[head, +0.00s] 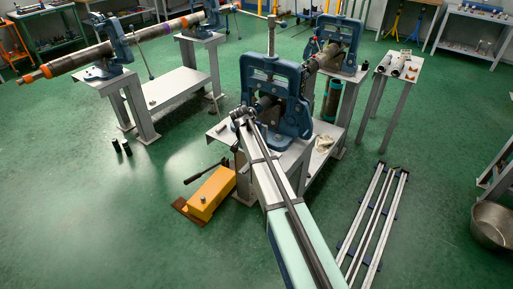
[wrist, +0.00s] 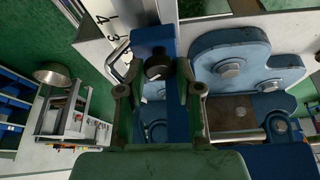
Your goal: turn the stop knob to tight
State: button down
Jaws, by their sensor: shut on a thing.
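The stop knob (wrist: 156,67) is a dark round knob on a blue block in the wrist view, at upper middle. My gripper (wrist: 158,84) has green fingers, one on each side of the knob, and is shut on it. The blue block shows behind and below the knob, between the fingers. The exact contact of the fingertips is hard to see. A pale plate with the figures 4 and 3 (wrist: 112,28) lies just behind at upper left. In the head view the knob is too small or hidden to make out.
A blue pipe vise (head: 275,88) stands on a grey stand; blue vise parts (wrist: 240,62) fill the right of the wrist view. A yellow hydraulic unit (head: 211,192) and silver rails (head: 371,226) lie on the green floor. A metal pot (head: 492,226) is far right.

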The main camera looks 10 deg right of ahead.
jog(key=c, duration=0.8)
grip_release()
jog(key=shift+f, duration=0.1)
jog(key=shift+o, duration=0.2)
jog(key=v, duration=1.2)
